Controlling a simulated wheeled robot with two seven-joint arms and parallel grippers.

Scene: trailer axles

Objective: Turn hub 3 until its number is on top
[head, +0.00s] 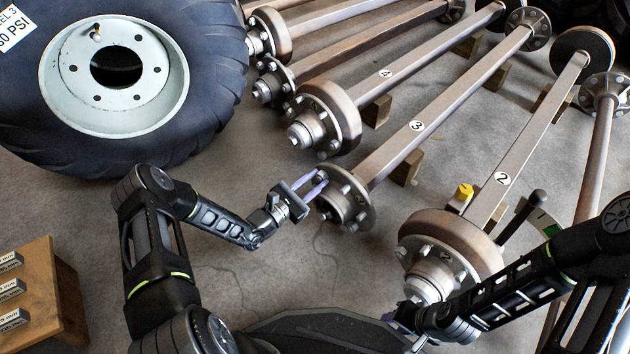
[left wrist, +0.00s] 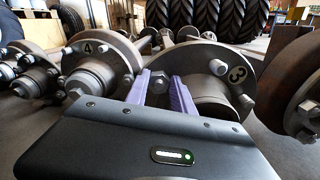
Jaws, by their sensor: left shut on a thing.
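Hub 3 (head: 354,183) is a brown-grey flanged hub with wheel studs on the near end of the axle beam (head: 450,95) marked 3. In the left wrist view its flange (left wrist: 212,58) fills the right of centre, and its number 3 label sits on the face's upper right, tilted. My left gripper (head: 314,184) has purple fingers shut on a wheel stud (left wrist: 158,83) at the hub's left side.
Hub 4 (head: 335,112) stands close behind hub 3. A large tyre (head: 215,100) lies at the upper left, and a wooden block with labels (head: 65,290) at lower left. A yellow piece (head: 463,192) sits on axle 2.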

